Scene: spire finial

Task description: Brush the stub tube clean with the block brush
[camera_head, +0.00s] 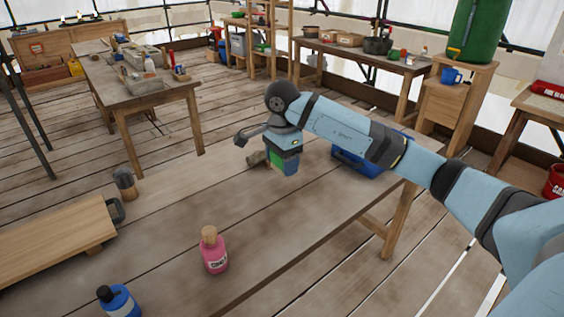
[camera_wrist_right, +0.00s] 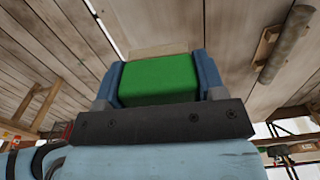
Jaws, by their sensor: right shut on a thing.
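My right gripper (camera_head: 284,164) is shut on the green block brush (camera_head: 276,160), low over the middle of the wooden table. In the right wrist view the green block (camera_wrist_right: 159,80) sits between the two blue fingers, with a pale strip beyond it. A short brownish tube, apparently the stub tube (camera_head: 257,158), shows just left of the gripper in the head view. In the right wrist view a grey-brown tube (camera_wrist_right: 288,46) lies at the upper right by a wooden piece, apart from the brush. Whether the bristles touch anything is hidden. My left gripper is not in view.
A blue box (camera_head: 350,165) stands behind my right forearm. The table between the pink bottle and gripper is clear.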

